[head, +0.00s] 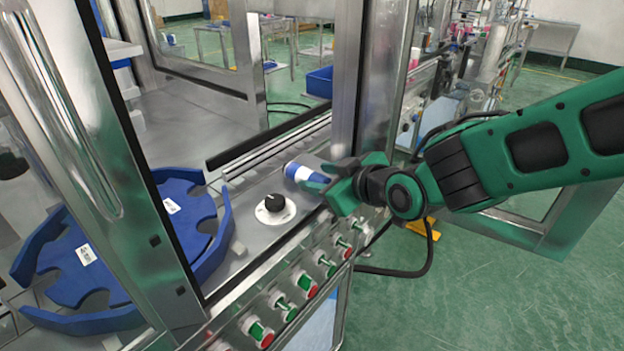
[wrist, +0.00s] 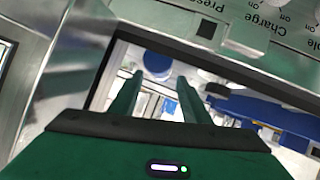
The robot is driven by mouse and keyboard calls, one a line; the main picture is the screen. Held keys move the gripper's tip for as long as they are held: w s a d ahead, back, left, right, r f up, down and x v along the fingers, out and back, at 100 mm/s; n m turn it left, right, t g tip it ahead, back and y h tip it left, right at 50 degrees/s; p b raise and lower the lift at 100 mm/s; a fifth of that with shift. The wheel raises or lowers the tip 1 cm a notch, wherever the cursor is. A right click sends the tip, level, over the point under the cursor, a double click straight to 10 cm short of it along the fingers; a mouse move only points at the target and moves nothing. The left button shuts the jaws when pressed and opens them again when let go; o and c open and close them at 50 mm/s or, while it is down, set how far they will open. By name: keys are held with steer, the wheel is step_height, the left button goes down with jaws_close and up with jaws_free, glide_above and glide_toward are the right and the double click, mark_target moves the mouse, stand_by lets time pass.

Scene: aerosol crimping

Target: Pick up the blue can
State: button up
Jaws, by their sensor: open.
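The blue can (head: 303,173), with white parts, is on the metal deck beside the black knob and looks laid over on its side in the head view. My gripper (head: 327,180) is at its right end, with the green fingers very close to it. In the wrist view my gripper (wrist: 158,87) has its two fingers spread apart with nothing clasped between them. A round blue shape (wrist: 157,62) shows between and beyond the fingertips; it may be an end of the can. I cannot tell whether a finger touches the can.
A black knob on a white dial (head: 273,205) is just left of the can. A blue star wheel (head: 175,215) lies further left behind a metal post (head: 100,150). Another upright post (head: 347,75) stands close behind the can. Several red and green buttons (head: 305,284) line the front panel.

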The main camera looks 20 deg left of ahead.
mark_target(312, 176)
steer(key=shift+x, duration=2.75)
steer(key=c, duration=0.8)
